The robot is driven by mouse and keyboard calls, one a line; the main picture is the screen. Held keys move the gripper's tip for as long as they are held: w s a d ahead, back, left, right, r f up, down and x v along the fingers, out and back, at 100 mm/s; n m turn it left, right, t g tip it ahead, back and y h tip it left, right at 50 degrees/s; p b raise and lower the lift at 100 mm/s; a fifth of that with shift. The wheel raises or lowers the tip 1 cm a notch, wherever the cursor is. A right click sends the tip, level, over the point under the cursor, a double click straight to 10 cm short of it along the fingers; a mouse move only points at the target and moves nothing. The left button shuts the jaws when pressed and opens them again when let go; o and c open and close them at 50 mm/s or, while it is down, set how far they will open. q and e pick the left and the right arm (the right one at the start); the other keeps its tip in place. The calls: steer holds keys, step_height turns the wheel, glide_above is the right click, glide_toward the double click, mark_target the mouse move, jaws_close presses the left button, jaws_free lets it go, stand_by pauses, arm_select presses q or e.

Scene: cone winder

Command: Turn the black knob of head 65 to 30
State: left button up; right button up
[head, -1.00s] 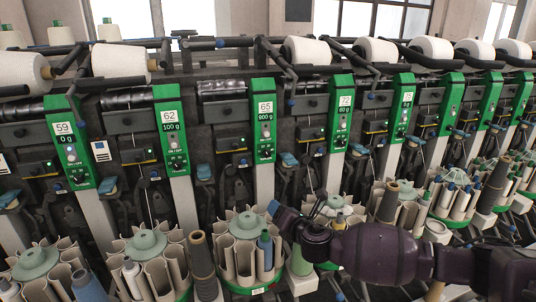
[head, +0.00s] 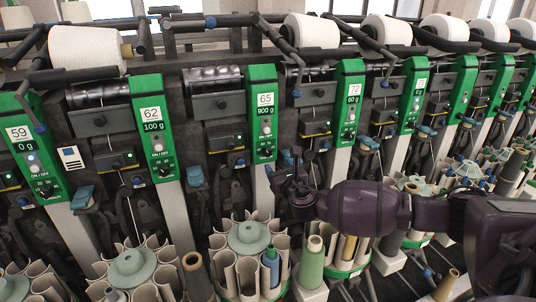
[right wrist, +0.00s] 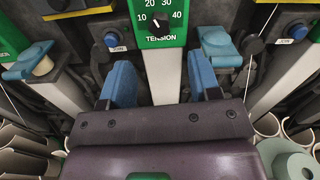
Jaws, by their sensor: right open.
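Head 65 has a green panel (head: 263,112) with a "65" label and a "900 g" display. Its small black knob (head: 265,153) is low on the panel. The right wrist view shows a green panel's lower end with a black knob (right wrist: 157,22), marks 10 to 40 and "TENSION"; the head number is out of that picture. The white pointer slants up and left, seemingly between 10 and 20. My right gripper (head: 281,164) is just below and right of head 65's panel. Its two blue fingers (right wrist: 161,78) are open and empty, apart from the knob. My left gripper is out of view.
Neighbouring panels 62 (head: 153,127) and 72 (head: 348,100) stand either side. Blue levers (right wrist: 217,45) flank the post in the right wrist view. Below are round bobbin magazines (head: 249,238) with upright tubes. Yarn cones (head: 311,30) lie along the top.

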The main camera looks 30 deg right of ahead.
mark_target(268, 154)
steer(key=b+x, duration=0.1)
steer(key=x, duration=0.7)
steer(key=shift+w+f, duration=0.1)
steer(key=shift+w, duration=0.25)
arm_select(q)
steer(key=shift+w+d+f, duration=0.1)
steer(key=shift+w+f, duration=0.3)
arm_select(e)
steer(key=c, duration=0.6)
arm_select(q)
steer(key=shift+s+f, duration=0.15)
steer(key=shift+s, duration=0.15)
arm_select(e)
steer(key=c, duration=0.3)
